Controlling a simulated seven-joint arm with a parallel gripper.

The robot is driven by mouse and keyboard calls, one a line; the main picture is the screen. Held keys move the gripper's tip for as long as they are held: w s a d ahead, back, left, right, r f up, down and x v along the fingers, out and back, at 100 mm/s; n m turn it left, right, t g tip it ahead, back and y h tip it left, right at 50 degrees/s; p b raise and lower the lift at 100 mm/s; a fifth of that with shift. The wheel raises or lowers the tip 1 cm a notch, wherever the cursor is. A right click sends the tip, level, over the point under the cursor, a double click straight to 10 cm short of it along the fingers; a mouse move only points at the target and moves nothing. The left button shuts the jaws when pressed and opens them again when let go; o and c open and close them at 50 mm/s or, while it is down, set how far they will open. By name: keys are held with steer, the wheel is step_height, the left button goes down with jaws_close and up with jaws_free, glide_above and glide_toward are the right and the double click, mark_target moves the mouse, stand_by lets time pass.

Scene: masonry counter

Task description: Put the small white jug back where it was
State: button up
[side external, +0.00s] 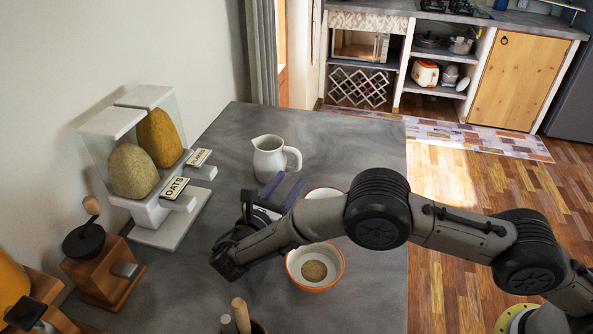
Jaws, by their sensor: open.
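The small white jug (269,160) stands upright on the grey counter (340,150), toward its far end. Its handle faces right and its spout faces left. My gripper (283,186) is just in front of the jug, its purple fingers pointing toward the jug's lower part. The fingers are apart with nothing seen between them. I cannot tell whether a fingertip touches the jug. My arm comes in from the right and hides part of the counter.
A cereal dispenser (172,222) labelled oats stands at the left by the wall, with a coffee grinder (100,268) before it. A bowl with grain (315,252) is under my arm, and another bowl (325,192) is partly hidden behind it. The counter's far right is clear.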

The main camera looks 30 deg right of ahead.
steer(key=shift+s+a, duration=0.4)
steer(key=shift+a, duration=0.2)
steer(key=s+d+r+m+g+y, duration=0.2)
steer(key=s+d+r+m+g, duration=0.15)
steer(key=d+r, duration=0.35)
steer(key=s+d+r+m+g+y, duration=0.25)
steer(key=d+r+m, duration=0.2)
steer(key=d, duration=0.55)
steer(key=s+d+r+m+g+y, duration=0.1)
steer(key=s+d+r+m+y, duration=0.15)
steer(key=s, duration=0.45)
steer(key=s+d+r+m+g+y, duration=0.1)
steer(key=s+d+m+y, duration=0.1)
steer(key=s+d+m, duration=0.3)
steer(key=s+a+f+m+t+y, duration=0.1)
steer(key=s+m+y, duration=0.5)
steer(key=s, duration=1.1)
steer(key=a+m+t, duration=0.1)
steer(key=m+t, duration=0.1)
steer(key=m, duration=0.1)
steer(key=shift+s+t, duration=0.2)
steer(key=shift+t, duration=0.1)
